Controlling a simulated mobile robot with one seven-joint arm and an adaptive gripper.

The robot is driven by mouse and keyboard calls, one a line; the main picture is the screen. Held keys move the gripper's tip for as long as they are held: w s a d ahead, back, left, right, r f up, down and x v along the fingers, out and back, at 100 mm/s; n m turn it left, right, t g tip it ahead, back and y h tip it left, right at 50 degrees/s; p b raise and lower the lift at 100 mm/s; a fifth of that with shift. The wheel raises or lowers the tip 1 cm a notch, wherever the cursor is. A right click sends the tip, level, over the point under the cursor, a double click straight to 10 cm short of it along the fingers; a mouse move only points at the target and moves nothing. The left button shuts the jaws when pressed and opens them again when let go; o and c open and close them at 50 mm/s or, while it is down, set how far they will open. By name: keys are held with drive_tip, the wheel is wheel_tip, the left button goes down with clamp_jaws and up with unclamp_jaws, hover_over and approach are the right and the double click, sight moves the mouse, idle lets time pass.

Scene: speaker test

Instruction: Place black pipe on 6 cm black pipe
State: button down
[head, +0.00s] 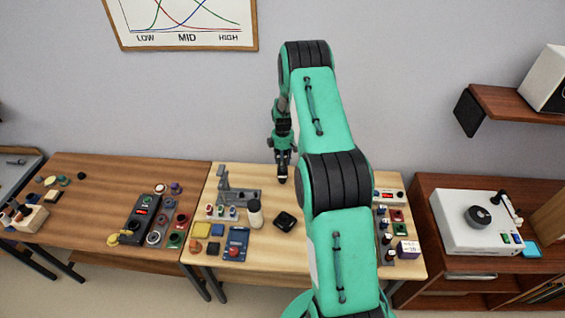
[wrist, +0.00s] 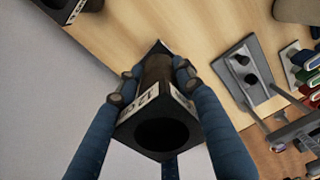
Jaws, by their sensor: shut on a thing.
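My gripper (wrist: 153,84) is shut on a black pipe (wrist: 160,138), with its blue fingers on both sides of the tube. The pipe has a square end with a round dark opening facing the wrist camera and white labels on its sides, hard to read. In the head view my gripper (head: 282,172) is above the back of the light wooden table, and the pipe is small and dark there. A black square piece (head: 285,221) sits on the table, in front of my gripper. A black piece with a white label (wrist: 66,8) is cut off at the wrist view's top left; it may be the 6 cm pipe.
A grey fixture with black posts (wrist: 243,69) stands left of my gripper in the head view. A white-and-black cylinder (head: 255,213), a blue device (head: 236,243) and small colored parts crowd the table's left. My arm hides part of the table's right.

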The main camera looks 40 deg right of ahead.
drive_tip(key=shift+f, duration=0.1)
drive_tip(key=c, duration=1.1)
unclamp_jaws()
wheel_tip(320, 180, up, 12)
drive_tip(key=shift+d+r+b, duration=0.1)
drive_tip(key=shift+b, duration=0.5)
drive_tip(key=shift+w+r, duration=0.1)
